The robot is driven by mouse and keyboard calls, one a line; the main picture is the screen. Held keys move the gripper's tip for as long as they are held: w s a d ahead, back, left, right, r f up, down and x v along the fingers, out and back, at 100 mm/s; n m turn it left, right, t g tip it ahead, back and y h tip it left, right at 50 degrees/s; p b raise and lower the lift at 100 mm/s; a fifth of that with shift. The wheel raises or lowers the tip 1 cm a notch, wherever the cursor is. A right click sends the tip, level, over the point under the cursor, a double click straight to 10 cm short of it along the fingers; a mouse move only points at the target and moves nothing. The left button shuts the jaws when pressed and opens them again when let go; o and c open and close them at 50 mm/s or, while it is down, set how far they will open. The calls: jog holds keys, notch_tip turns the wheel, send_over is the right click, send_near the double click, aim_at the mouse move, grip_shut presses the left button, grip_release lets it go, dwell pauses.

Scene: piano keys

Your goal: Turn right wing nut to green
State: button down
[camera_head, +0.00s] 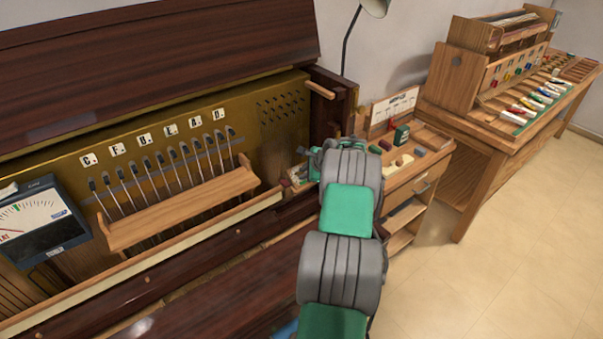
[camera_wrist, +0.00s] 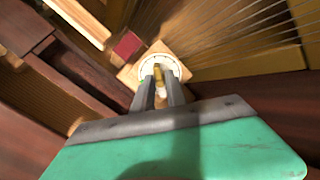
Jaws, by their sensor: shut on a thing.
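The wing nut (camera_wrist: 158,74) is a small brass-coloured piece at the centre of a round white dial (camera_wrist: 165,58) with dark tick marks in the wrist view. The dial sits on a light wooden block. A small bit of green (camera_wrist: 141,85) shows at the dial's lower left, partly behind a finger. My gripper (camera_wrist: 160,92) is shut on the wing nut, one grey finger on each side of it. In the head view my gripper (camera_head: 307,165) is at the right end of the piano, and my arm hides most of the dial there.
A red square (camera_wrist: 128,45) lies beside the dial. Strings run at the upper right of the wrist view. In the head view, a meter (camera_head: 40,222) with a white face stands at the left. A wooden hammer rail (camera_head: 180,208) crosses the piano. A small cabinet (camera_head: 428,150) is at the right.

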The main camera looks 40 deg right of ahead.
jog(key=shift+r+m+p, duration=0.2)
jog(key=shift+m+p, duration=0.55)
jog(key=shift+m, duration=0.25)
jog(key=shift+f+m, duration=0.25)
jog(key=shift+m, duration=0.65)
